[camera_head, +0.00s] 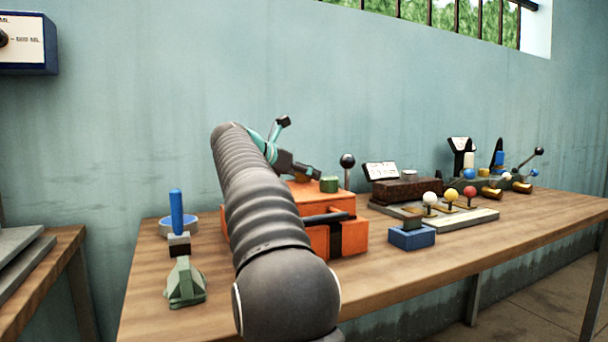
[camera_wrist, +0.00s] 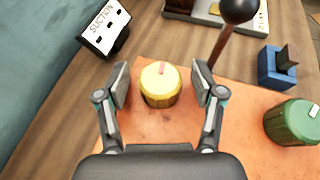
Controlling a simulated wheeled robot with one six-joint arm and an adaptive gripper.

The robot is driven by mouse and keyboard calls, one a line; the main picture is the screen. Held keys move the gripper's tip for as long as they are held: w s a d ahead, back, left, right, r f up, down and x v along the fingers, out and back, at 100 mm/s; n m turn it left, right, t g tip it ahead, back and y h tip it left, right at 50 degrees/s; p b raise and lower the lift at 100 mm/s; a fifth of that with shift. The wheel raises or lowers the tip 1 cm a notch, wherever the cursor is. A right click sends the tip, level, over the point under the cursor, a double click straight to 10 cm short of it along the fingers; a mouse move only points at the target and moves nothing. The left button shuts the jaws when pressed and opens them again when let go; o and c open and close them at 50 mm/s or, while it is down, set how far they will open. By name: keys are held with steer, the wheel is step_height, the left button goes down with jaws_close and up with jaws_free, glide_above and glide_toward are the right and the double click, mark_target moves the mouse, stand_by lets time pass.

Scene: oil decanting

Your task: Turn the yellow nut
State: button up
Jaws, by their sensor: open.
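The yellow nut (camera_wrist: 160,88) is a ribbed round knob with a red mark on its top, standing on the orange box in the wrist view. My gripper (camera_wrist: 162,82) is open, with one finger on each side of the nut and a gap on both sides. In the head view my gripper (camera_head: 316,173) is over the top of the orange box (camera_head: 322,210), and my arm hides part of the box. The yellow nut is mostly hidden there.
A green knob (camera_wrist: 294,122) stands right of the nut on the same box. A black-balled lever (camera_wrist: 230,35) rises close to my right finger. A "SUCTION" sign (camera_wrist: 103,25) is at upper left. A blue block (camera_wrist: 277,68) lies beyond the box.

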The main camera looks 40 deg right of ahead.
steer(key=shift+d+f, duration=0.1)
steer(key=shift+d, duration=0.15)
steer(key=c, duration=1.2)
steer(key=shift+o, duration=0.2)
steer(key=shift+n+t, duration=0.3)
steer(key=shift+s+n+t, duration=0.1)
steer(key=shift+n+t, duration=0.8)
steer(key=shift+t, duration=0.2)
steer(key=n+t+y+p, duration=0.2)
steer(key=shift+r+n+t, duration=0.3)
steer(key=shift+r+t, duration=0.05)
steer(key=shift+t, duration=0.05)
steer(key=shift+f+n+t+y+p, duration=0.25)
steer(key=shift+n+t+y+p, duration=0.75)
steer(key=shift+n+t+p, duration=0.4)
steer(key=shift+w+a+f+n+t+y, duration=0.1)
steer(key=shift+w+n+t+y, duration=0.1)
steer(key=shift+n+t+y, duration=0.3)
